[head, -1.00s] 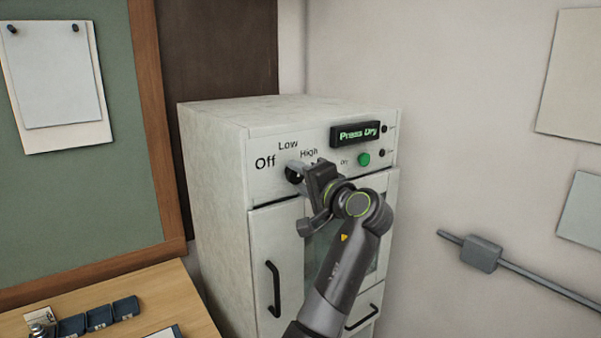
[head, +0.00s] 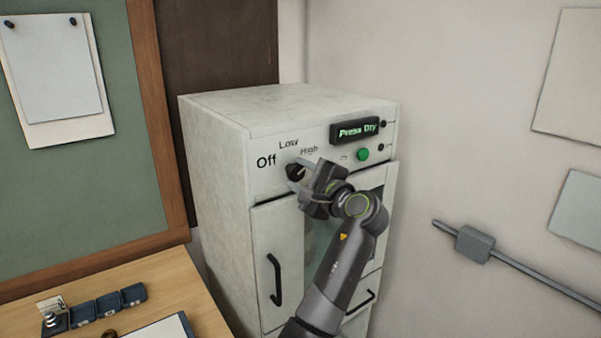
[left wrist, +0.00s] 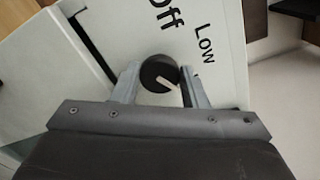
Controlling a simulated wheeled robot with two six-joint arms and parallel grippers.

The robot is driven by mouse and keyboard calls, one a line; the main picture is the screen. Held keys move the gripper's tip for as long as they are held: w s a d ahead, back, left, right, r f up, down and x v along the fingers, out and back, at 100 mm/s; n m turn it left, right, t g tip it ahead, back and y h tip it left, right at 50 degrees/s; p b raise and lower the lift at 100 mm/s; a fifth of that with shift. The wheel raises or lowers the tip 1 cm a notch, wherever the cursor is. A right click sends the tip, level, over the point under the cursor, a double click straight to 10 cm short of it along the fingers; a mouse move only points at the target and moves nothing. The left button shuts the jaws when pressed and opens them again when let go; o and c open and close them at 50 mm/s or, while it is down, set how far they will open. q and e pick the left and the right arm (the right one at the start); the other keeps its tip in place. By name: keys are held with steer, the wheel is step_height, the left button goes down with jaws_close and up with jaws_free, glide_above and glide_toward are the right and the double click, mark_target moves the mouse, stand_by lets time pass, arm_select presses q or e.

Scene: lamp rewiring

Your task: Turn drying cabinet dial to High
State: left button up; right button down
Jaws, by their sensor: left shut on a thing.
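The drying cabinet (head: 222,190) is a white cabinet with a control panel on its upper front. Its dark round dial (head: 294,172) sits by the printed words Off, Low and High. My left gripper (head: 304,178) is at the panel, shut on the dial, and hides part of it. In the left wrist view the dial (left wrist: 157,72) lies between my two fingers. A pale mark on the dial points to the lower right there, away from Off and past Low. The High label is out of that view.
A lit display (head: 355,130) reads "Press Dry", with a green button (head: 362,155) below it. Black door handles (head: 274,280) stick out lower down. A wooden desk (head: 175,290) stands at the lower left. A wall rail (head: 500,255) runs at the right.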

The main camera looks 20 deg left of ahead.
arm_select(q)
steer(key=shift+m, duration=0.3)
steer(key=o, duration=1)
steer(key=shift+c, duration=0.2)
steer(key=shift+d, duration=0.1)
steer(key=b+v, duration=1.7)
steer(key=b, duration=0.6)
steer(key=shift+b, duration=0.35)
steer(key=shift+d+f, duration=0.1)
steer(key=shift+f, duration=0.05)
